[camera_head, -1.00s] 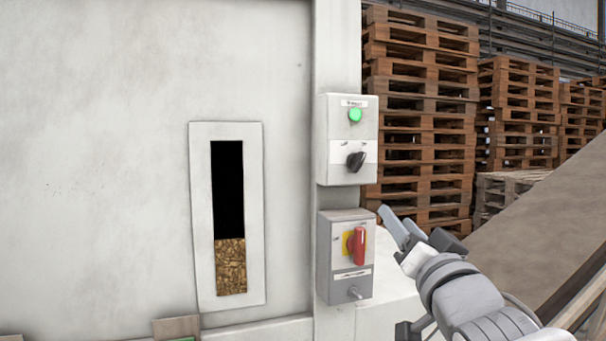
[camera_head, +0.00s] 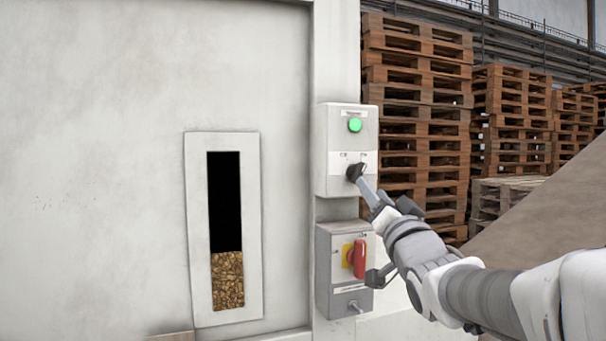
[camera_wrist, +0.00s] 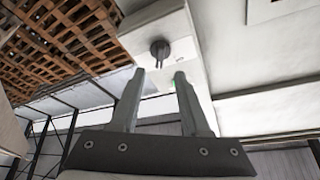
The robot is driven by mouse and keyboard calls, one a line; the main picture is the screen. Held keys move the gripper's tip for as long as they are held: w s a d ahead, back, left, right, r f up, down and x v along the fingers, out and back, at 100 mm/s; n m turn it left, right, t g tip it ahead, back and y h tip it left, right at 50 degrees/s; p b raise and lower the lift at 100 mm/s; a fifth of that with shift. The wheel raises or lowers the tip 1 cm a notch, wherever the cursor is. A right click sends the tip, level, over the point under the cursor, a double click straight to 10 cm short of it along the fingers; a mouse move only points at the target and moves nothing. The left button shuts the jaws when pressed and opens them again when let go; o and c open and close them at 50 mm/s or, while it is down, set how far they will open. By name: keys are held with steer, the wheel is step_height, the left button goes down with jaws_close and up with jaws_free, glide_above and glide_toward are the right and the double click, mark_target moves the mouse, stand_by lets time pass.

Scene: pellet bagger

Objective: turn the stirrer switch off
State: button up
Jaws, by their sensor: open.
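The upper grey box (camera_head: 323,150) has a lit green lamp (camera_head: 355,125) and, below it, a black rotary switch (camera_head: 352,172). The label print is too small to read. My gripper (camera_head: 364,184) reaches up to the black switch from the lower right, with its fingers partly covering it. In the wrist view the switch (camera_wrist: 160,49) lies just beyond and between the two open fingertips (camera_wrist: 159,75). I cannot tell whether they touch it.
A lower grey box (camera_head: 324,265) carries a red handle (camera_head: 360,258) on a yellow plate, close under my gripper. A window with pellets (camera_head: 228,280) is in the white wall at left. Stacked wooden pallets (camera_head: 415,110) stand behind at right.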

mark_target(361, 174)
steer(key=p+x, duration=0.1)
steer(key=x, duration=0.5)
steer(key=shift+w+r, duration=0.2)
steer(key=shift+w, duration=0.15)
steer(key=shift+c, duration=0.2)
jaws_close()
